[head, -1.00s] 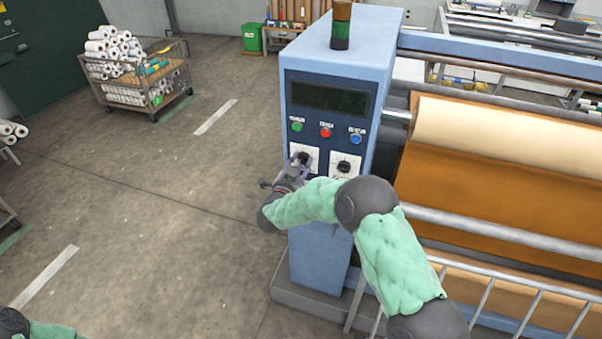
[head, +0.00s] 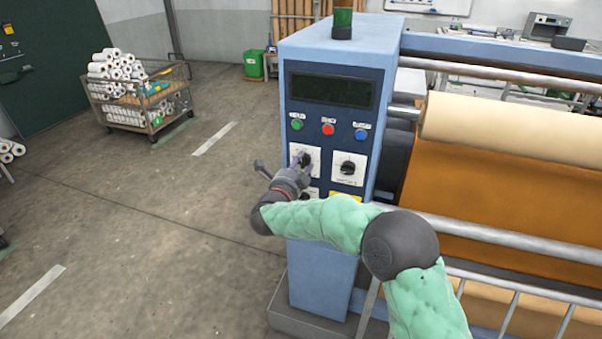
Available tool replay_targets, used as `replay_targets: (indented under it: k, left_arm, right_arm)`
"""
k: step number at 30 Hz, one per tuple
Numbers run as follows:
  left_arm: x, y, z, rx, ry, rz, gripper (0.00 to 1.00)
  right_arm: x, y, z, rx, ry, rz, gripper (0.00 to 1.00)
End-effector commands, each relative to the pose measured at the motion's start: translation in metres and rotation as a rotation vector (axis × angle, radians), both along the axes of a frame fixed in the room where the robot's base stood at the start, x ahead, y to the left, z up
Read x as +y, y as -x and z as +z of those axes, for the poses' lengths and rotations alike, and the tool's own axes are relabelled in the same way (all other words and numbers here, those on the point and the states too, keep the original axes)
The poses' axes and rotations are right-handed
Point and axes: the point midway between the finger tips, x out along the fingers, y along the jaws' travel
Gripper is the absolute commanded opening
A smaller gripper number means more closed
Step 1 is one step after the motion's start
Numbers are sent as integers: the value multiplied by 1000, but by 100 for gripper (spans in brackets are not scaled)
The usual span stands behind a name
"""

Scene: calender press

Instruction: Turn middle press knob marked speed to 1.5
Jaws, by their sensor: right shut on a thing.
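The blue press cabinet (head: 338,55) stands in the middle of the head view with a dark control panel on its front. A black knob on a white dial plate (head: 313,154) sits at the panel's left, and my right gripper (head: 302,160) is shut on this knob. My gripper covers part of the knob and its dial, so the pointer and scale cannot be read. A second black knob (head: 347,168) on a white plate is to its right, clear of my gripper. The labels are too small to read. My left gripper is not in view.
Green (head: 296,124), red (head: 328,129) and blue (head: 361,134) buttons sit above the knobs, under a dark display (head: 331,91). A yellow label (head: 345,196) shows below. Press rollers (head: 510,140) and rails are at right. A cart (head: 140,105) of rolls stands at left; the floor between is open.

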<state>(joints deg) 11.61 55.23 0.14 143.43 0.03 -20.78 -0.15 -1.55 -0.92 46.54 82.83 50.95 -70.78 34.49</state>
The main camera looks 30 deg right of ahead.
Motion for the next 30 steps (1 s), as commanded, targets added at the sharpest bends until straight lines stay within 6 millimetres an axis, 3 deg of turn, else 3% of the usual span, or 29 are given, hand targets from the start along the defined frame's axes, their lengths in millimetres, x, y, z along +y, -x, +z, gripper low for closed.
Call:
replay_targets:
  k: [20,21,22,30]
  left_arm:
    - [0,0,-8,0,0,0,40]
    - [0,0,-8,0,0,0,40]
    - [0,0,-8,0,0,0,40]
    - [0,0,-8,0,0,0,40]
  right_arm:
    - [5,-3,-2,-36,-36,15,8]
    - [5,-3,-1,-36,-36,15,52]
    - [5,-3,-1,-36,-36,15,60]
    - [2,-1,0,-40,-36,7,63]
